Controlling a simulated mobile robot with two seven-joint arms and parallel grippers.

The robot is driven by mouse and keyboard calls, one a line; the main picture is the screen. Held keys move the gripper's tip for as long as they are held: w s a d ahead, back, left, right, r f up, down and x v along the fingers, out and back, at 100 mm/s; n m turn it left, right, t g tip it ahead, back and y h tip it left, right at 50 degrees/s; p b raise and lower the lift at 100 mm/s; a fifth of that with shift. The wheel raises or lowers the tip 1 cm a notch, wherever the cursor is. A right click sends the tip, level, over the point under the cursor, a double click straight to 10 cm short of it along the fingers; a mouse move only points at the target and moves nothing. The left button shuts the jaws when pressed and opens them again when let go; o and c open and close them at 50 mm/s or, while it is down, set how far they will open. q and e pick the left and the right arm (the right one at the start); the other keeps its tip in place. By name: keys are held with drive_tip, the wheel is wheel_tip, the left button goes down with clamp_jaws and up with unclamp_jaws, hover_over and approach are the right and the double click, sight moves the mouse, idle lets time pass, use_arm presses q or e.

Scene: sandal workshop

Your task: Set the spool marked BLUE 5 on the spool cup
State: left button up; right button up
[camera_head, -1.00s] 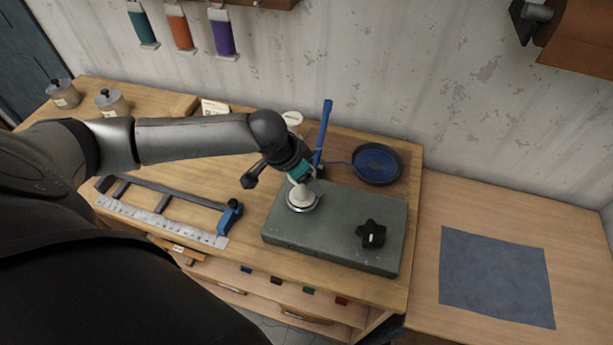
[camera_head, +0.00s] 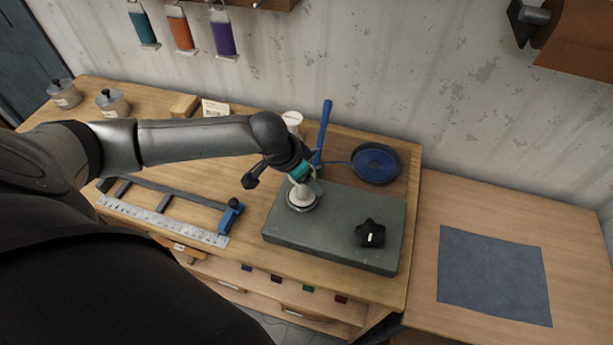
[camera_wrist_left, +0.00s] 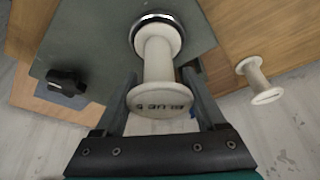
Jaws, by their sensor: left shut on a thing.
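The pale spool marked BLUE 5 (camera_wrist_left: 158,72) is between the fingers of my left gripper (camera_wrist_left: 162,84), its marked flange facing the wrist camera. In the head view the spool (camera_head: 301,194) stands nearly upright below my left gripper (camera_head: 301,180). The spool cup (camera_wrist_left: 136,24) shows as a metal ring around the spool's far end; it also shows in the head view (camera_head: 304,209) on the grey-green block. The spool's lower end is at the cup; the fit inside is hidden. My left gripper is shut on the spool. My right gripper is not in view.
The grey-green block (camera_head: 335,240) carries a black knob (camera_head: 370,233). A blue lever (camera_head: 324,130) and a round blue pan (camera_head: 376,163) are behind it. A ruler frame (camera_head: 165,215) lies left. Another pale spool (camera_wrist_left: 255,79) is right in the wrist view.

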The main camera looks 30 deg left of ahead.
use_arm(q)
drive_tip(key=shift+f, duration=0.6)
idle(0.6)
drive_tip(key=o, duration=1.1)
drive_tip(key=shift+c, duration=0.2)
drive_tip(key=p+v, duration=0.6)
drive_tip(key=p, duration=0.1)
drive_tip(key=shift+s+a+r, duration=0.1)
drive_tip(key=shift+r, duration=0.15)
drive_tip(key=shift+v, duration=2.25)
